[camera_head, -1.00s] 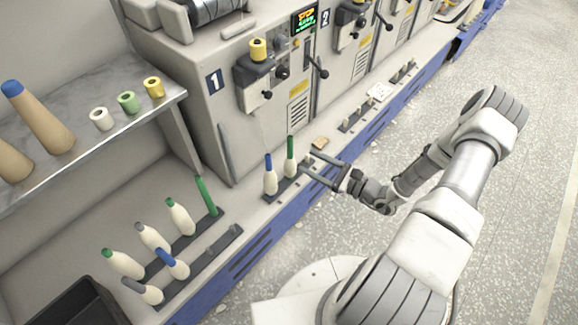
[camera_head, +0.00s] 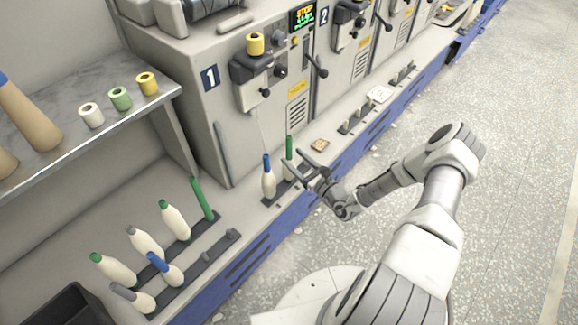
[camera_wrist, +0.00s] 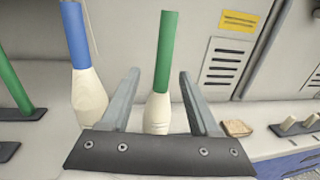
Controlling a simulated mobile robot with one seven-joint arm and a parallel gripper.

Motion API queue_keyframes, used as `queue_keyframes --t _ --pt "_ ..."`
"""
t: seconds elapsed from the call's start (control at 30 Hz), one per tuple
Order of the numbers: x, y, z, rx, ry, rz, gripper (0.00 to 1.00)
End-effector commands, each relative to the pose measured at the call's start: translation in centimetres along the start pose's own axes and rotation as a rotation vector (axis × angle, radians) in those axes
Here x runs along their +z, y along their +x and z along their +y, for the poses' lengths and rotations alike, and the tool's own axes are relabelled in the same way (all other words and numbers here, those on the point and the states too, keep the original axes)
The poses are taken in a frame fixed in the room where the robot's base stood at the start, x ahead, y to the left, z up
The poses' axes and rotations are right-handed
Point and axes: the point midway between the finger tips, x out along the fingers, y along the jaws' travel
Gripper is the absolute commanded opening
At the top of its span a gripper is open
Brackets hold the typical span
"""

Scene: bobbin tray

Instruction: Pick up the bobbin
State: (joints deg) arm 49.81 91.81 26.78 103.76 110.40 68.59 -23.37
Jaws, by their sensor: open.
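A bobbin with a green tube and cream yarn at its base (camera_head: 289,144) stands upright on a small dark peg rail in front of machine 1. My gripper (camera_head: 291,157) is open around it, with a finger on either side. In the wrist view the green-tube bobbin (camera_wrist: 157,113) stands between the two grey fingers (camera_wrist: 159,76), with visible gaps to both. The gripper's dark palm bar hides the bobbin's foot. A blue-tube bobbin (camera_head: 268,179) stands just to its left, also in the wrist view (camera_wrist: 88,90), outside the left finger.
Several more bobbins stand on two dark rails (camera_head: 205,258) at the lower left. A shelf (camera_head: 150,106) above holds small spools and cones. A small tan block (camera_head: 320,145) lies right of the gripper, also in the wrist view (camera_wrist: 237,128). The floor at right is open.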

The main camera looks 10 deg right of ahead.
Motion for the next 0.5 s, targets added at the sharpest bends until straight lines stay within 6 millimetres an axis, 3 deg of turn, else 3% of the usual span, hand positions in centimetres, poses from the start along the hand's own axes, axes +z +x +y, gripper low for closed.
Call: queue_keyframes --t 0.33,0.5 --pt "-0.2 2.5 -0.1 0.001 -0.002 -0.001 0.62" --pt "-0.3 5.0 -0.3 0.002 -0.003 -0.001 0.62"
